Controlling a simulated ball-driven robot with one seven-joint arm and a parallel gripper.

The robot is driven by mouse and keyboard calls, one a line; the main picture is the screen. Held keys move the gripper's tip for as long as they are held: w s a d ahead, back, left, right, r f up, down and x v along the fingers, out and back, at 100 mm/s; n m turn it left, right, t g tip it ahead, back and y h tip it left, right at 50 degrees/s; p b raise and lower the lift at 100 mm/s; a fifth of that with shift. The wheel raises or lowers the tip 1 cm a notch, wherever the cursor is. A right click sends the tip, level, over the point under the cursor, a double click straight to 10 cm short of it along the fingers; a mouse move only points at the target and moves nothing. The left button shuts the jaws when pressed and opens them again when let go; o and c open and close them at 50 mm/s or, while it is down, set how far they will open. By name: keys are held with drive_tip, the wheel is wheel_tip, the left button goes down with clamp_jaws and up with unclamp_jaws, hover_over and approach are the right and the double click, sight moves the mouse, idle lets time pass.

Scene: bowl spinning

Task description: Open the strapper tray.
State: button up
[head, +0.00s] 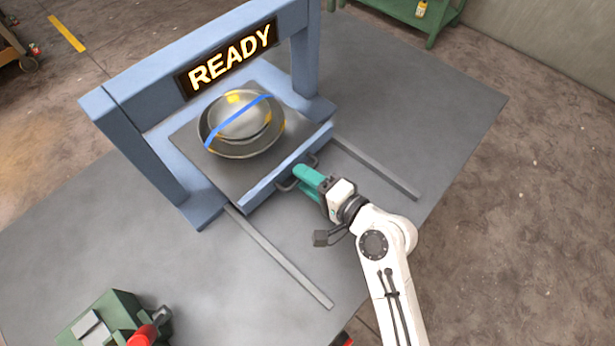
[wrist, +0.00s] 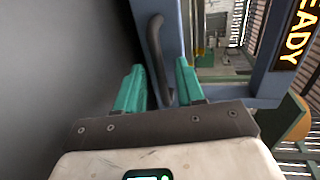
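The strapper is a blue frame (head: 150,150) with a lit READY sign (head: 230,58). Its tray (head: 185,140) is a flat dark plate with a blue front (head: 288,168), which sits close to the frame's posts. Stacked metal bowls (head: 240,145) with a blue strap (head: 239,120) across them rest on the tray. A dark bar handle (head: 284,186) is on the tray front. My gripper (head: 300,177) has its teal fingers at this handle. In the wrist view, the handle (wrist: 155,45) lies between the two spread fingers (wrist: 158,82), with gaps visible beside it.
Two grey rails (head: 280,257) (head: 375,168) run from the frame across the table (head: 440,85), with clear surface between and beside them. A green device with a red part (head: 105,322) stands at the lower left. A green bench (head: 415,15) is behind.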

drive_tip(key=shift+c, duration=0.2)
clamp_jaws()
idle(0.5)
